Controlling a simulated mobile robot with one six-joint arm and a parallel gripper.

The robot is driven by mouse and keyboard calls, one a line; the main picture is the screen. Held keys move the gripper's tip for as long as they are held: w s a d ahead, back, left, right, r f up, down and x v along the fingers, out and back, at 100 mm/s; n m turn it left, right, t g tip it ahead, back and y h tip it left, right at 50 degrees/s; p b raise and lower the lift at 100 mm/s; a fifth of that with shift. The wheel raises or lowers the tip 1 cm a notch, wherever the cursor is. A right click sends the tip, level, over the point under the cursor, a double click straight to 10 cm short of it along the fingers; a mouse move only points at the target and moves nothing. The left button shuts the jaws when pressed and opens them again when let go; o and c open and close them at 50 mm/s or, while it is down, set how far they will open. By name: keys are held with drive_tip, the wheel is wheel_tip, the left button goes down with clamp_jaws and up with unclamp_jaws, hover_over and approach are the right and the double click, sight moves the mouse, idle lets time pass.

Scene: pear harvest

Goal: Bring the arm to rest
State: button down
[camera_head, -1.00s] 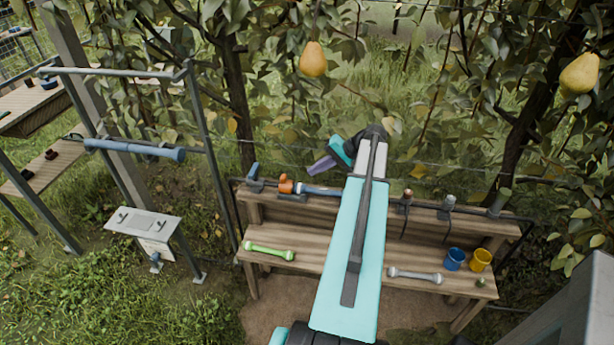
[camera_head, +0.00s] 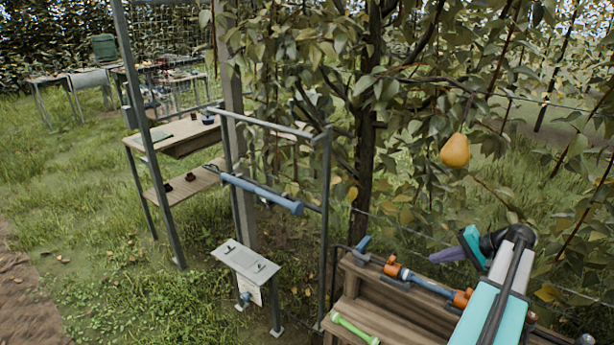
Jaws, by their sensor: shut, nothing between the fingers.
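My arm (camera_head: 492,312), in teal and grey, reaches up from the lower right of the head view, over the wooden bench (camera_head: 398,322). Its wrist bends to the left at the top. My gripper (camera_head: 435,257) is the small purple end left of the wrist. It points left, shut and empty, above the back of the bench and apart from the tools there. The finger details are too small to tell.
A pear (camera_head: 455,150) hangs above my gripper, near the tree trunk (camera_head: 364,165). A blue-and-orange tool (camera_head: 425,283) and a green bar (camera_head: 356,329) lie on the bench. A metal frame (camera_head: 326,200) with a blue bar (camera_head: 262,194) stands left. Grass lies open at far left.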

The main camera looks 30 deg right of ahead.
drive_tip(key=w+a+f+n+y, duration=0.1)
drive_tip(key=w+a+f, duration=0.1)
drive_tip(key=w+a, duration=0.2)
drive_tip(key=w+a+f+y, duration=0.1)
drive_tip(key=w+a+f, duration=0.1)
drive_tip(key=w+a, duration=0.15)
drive_tip(key=w+a+f+n+g+y, duration=0.1)
drive_tip(key=a+f+n+g, duration=0.1)
drive_tip(key=a+f, duration=0.65)
drive_tip(key=w+a+f+n+g+y, duration=0.1)
drive_tip(key=a+f+g, duration=0.2)
drive_tip(key=a, duration=1)
drive_tip(key=w+a+f+n+g+y, duration=0.15)
drive_tip(key=a+f, duration=0.35)
drive_tip(key=a, duration=0.5)
drive_tip(key=s+a+f+n+g+h, duration=0.2)
drive_tip(key=s+a+f+g, duration=0.1)
drive_tip(key=s+a+f, duration=0.5)
drive_tip(key=s+a+f+n+g+h, duration=0.25)
drive_tip(key=s+a+f, duration=0.25)
drive_tip(key=s+a, duration=0.45)
drive_tip(key=s+a+f+n+g+h, duration=0.1)
drive_tip(key=s+a+f+g+h, duration=0.2)
drive_tip(key=s, duration=0.4)
drive_tip(key=s+d+f+n+t+h, duration=0.1)
drive_tip(key=s+d+f+h, duration=0.1)
drive_tip(key=d, duration=0.4)
drive_tip(key=shift+s+f, duration=0.45)
drive_tip(key=shift+s, duration=0.35)
